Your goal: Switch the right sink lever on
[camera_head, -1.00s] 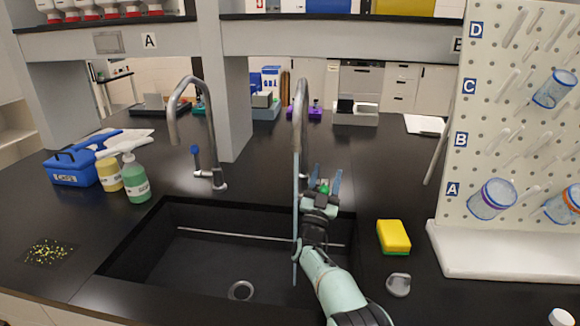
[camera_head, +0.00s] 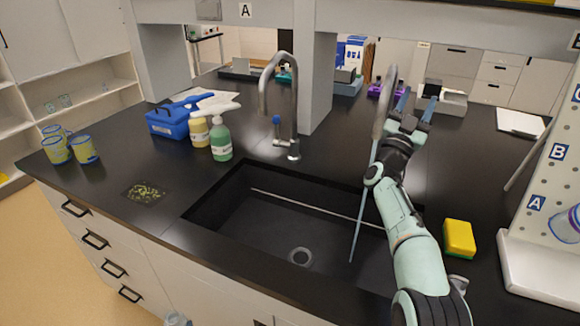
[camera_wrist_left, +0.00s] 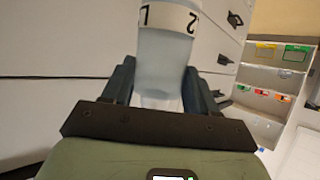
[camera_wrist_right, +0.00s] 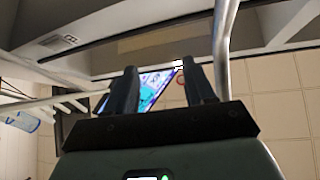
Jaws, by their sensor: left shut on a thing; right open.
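The right sink tap (camera_head: 388,95) is a tall curved metal spout at the back of the black sink (camera_head: 225,200). A pale blue stream (camera_head: 364,205) runs from its mouth down into the sink. My right gripper (camera_head: 416,102) is open, just right of the spout in the head view. The right lever and tap base are hidden behind my right arm. The right wrist view shows the fingers (camera_wrist_right: 162,88) apart with nothing between them, beside a metal pipe. My left gripper (camera_wrist_left: 157,85) is shut on a clear container (camera_wrist_left: 165,55) with black markings, in front of white drawers.
The left tap (camera_head: 280,85) has a blue lever (camera_head: 277,120) and shows no stream. Bottles (camera_head: 221,140) and a blue box (camera_head: 168,122) stand left of it. A yellow sponge (camera_head: 459,236) and a pegboard (camera_head: 558,185) are at right. A shelf post (camera_head: 316,85) rises between the taps.

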